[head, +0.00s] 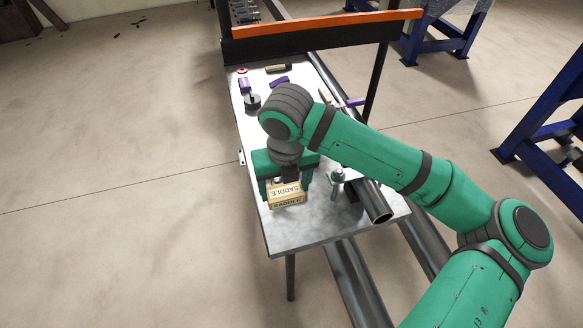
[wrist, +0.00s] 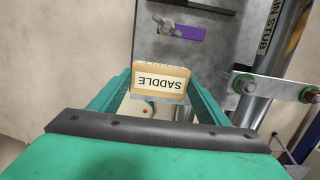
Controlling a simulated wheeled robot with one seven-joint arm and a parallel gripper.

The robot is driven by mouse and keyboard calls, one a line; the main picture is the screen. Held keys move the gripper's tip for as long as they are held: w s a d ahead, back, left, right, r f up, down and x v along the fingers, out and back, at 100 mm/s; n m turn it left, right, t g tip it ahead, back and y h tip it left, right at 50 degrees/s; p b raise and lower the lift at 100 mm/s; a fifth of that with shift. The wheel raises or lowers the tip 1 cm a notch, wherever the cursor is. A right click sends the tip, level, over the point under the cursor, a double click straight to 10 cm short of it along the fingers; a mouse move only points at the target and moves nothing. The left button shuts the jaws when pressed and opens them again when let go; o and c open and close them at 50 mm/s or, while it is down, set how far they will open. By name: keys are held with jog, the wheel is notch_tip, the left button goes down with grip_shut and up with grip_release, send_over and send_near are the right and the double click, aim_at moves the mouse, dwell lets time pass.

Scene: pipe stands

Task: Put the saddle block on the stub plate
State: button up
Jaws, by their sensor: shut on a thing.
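The saddle block (head: 287,195) is a tan block with a white SADDLE label. My gripper (head: 285,182) has its green fingers shut on it, over the near left part of the metal table. In the wrist view the block (wrist: 160,79) sits between the two fingertips, its label upside down. I cannot tell whether its underside touches the table. A pipe (wrist: 278,42) at the right of the wrist view bears a label ending in "STUB". A metal plate with bolts (wrist: 275,88) crosses it. I cannot tell for sure which surface is the stub plate.
The table (head: 310,232) has a bare near edge. A pipe end (head: 377,214) and an upright bolt (head: 337,183) stand right of the block. Farther back are a black-based tool (head: 252,101) and purple pieces (head: 280,81). An orange beam (head: 325,23) spans the far end.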

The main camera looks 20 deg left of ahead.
aim_at(286, 193)
jog(key=shift+w+f, duration=0.2)
jog(key=shift+f, duration=4.05)
jog(key=shift+f, duration=0.8)
jog(key=o, duration=0.7)
jog(key=shift+o, duration=0.4)
jog(key=o, duration=0.5)
jog(key=shift+r, duration=0.1)
jog(key=shift+s+d+r, duration=0.1)
jog(key=shift+s+r, duration=0.1)
jog(key=shift+r, duration=1.5)
jog(key=shift+s+d+r, duration=0.1)
jog(key=shift+s+r, duration=0.05)
jog(key=shift+r, duration=1.55)
